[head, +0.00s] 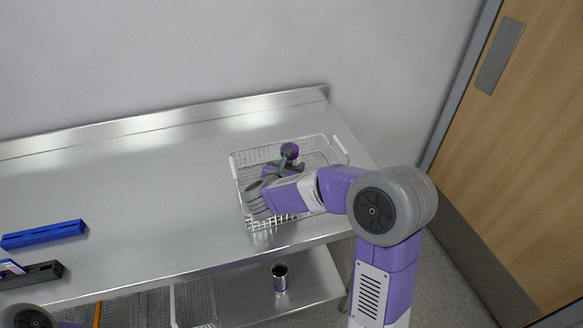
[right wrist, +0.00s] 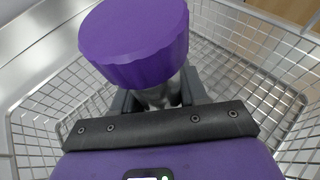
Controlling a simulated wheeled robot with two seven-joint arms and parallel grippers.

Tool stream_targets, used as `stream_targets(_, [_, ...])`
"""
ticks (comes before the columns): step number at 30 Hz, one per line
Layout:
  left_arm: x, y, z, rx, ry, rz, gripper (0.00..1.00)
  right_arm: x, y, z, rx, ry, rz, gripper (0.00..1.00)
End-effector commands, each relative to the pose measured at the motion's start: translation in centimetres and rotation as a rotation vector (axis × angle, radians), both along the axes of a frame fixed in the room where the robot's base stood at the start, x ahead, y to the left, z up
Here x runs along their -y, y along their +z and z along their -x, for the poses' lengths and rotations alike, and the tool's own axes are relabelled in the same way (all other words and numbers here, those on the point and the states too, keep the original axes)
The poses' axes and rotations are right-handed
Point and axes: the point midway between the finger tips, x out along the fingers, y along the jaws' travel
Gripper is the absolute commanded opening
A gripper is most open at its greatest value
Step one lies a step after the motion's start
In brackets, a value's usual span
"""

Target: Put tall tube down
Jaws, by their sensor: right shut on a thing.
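My right gripper (head: 285,166) is down at the white wire basket (head: 240,188) on the steel table. It is shut on the tall tube, which has a wide purple cap (right wrist: 138,40) and a narrower shiny metal body (right wrist: 160,95) between the fingers in the right wrist view. The cap (head: 290,150) also shows in the head view, above the basket's floor. The tube's lower end is hidden, so I cannot tell whether it touches the basket floor. My left gripper is not in view.
A blue bar (head: 44,234) and a black bar (head: 32,275) lie at the table's left. An open steel cylinder (head: 280,279) stands on the lower shelf (head: 312,280). The table's middle is clear. A wooden door (head: 535,130) is at right.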

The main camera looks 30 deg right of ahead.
Motion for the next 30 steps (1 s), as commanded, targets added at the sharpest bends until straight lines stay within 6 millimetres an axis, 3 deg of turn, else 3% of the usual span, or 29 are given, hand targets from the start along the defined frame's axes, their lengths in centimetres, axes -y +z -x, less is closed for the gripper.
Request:
stream_targets(2, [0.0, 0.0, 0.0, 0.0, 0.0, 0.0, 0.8, 0.0, 0.1, 0.0, 0.002, 0.001, 0.001, 0.02])
stream_targets(3, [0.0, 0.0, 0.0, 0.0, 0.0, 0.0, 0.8, 0.0, 0.0, 0.0, 0.0, 0.0, 0.0, 0.46])
stream_targets(8, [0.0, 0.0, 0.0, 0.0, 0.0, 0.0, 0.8, 0.0, 0.0, 0.0, 0.0, 0.0, 0.0, 0.68])
stream_targets(17, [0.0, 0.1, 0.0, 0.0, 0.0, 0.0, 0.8, 0.0, 0.1, 0.0, 0.0, 0.0, 0.0, 0.68])
stream_targets(24, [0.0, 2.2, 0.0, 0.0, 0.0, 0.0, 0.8, 0.0, 1.6, 0.0, -0.001, 0.0, 0.0, 0.68])
stream_targets(30, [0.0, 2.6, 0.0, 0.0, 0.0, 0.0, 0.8, -3.5, 3.3, 2.8, 0.002, 0.006, 0.0, 0.68])
